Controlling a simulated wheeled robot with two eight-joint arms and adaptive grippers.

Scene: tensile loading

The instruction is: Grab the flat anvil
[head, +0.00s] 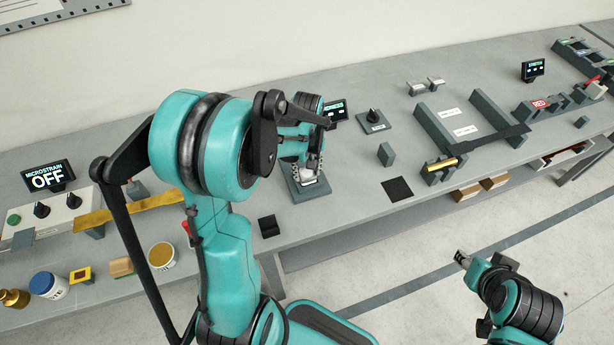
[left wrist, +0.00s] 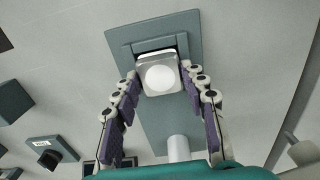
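In the left wrist view a silver block with a round pale face, which looks like the flat anvil (left wrist: 160,77), sits at a grey-teal stand (left wrist: 190,32). My left gripper (left wrist: 159,74) has a finger on each side of it, with fingertips very close to its sides. I cannot tell whether they touch it. In the head view my left gripper (head: 309,170) is over the stand (head: 306,190), and my arm hides most of the anvil. My right gripper (head: 462,259) is off the table over the floor, small in view and far from the stand.
A knob box (head: 373,121) and a dark block (head: 386,154) stand right of the stand. A dark square pad (head: 397,189) lies near the front edge. Grey rails (head: 438,128) stand farther right.

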